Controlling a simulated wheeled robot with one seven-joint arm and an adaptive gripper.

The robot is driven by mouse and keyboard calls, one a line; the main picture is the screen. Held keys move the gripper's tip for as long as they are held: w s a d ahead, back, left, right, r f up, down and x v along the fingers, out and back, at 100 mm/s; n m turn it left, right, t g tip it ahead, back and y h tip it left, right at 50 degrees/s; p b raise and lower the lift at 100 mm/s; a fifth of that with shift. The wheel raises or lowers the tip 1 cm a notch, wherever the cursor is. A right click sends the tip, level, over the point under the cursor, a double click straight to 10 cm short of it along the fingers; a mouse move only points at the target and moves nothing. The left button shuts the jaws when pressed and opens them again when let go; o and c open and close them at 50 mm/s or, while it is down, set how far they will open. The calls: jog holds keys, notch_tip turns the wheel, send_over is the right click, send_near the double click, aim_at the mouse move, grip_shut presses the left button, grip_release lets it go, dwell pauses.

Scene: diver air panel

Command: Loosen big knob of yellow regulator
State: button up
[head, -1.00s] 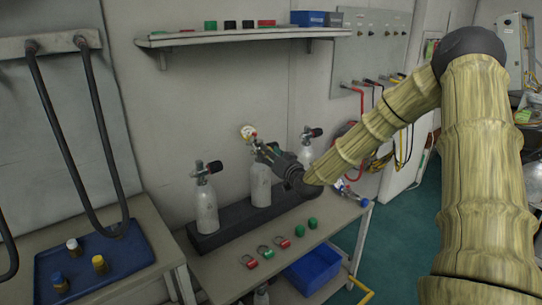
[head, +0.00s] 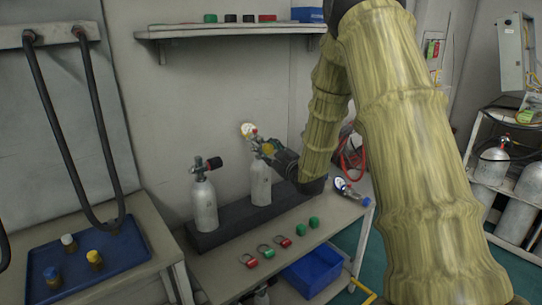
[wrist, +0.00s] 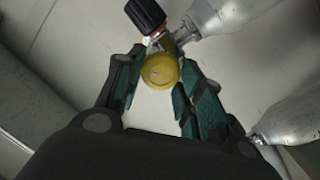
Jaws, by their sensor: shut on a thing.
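The yellow regulator's big knob (wrist: 160,70) is a round yellow piece between my fingertips in the wrist view. In the head view, the yellow regulator (head: 268,148) sits at the top of the middle cylinder (head: 261,186), with a round white gauge (head: 248,130) up and left of it. My gripper (head: 272,151) reaches it from the right and is shut on the big knob. In the wrist view, my gripper's fingers (wrist: 157,84) lie on both sides of the knob. A black valve handle (wrist: 146,14) with a red band is above it.
A left cylinder (head: 205,205) stands close by on the dark block (head: 232,224). A blue-and-white gauged regulator (head: 347,189) lies right of my gripper. Several clips and green caps lie in front. The shelf (head: 235,31) hangs above, and a blue tray (head: 130,255) is left.

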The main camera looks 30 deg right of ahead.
jog(key=n+b, duration=0.1)
jog(key=n, duration=0.1)
jog(key=n+b, duration=0.1)
jog(key=n, duration=0.1)
jog(key=n+b, duration=0.1)
jog(key=n, duration=0.1)
jog(key=shift+a+f, duration=0.1)
jog(key=shift+f, duration=0.25)
jog(key=shift+r+n+b, duration=0.1)
jog(key=shift+n+b, duration=0.8)
jog(key=shift+n, duration=0.4)
jog(key=o, duration=1)
jog(key=shift+w, duration=0.1)
jog(key=shift+o, duration=0.2)
jog(key=shift+r, duration=0.1)
jog(key=s, duration=1.2)
jog(key=shift+a, duration=0.4)
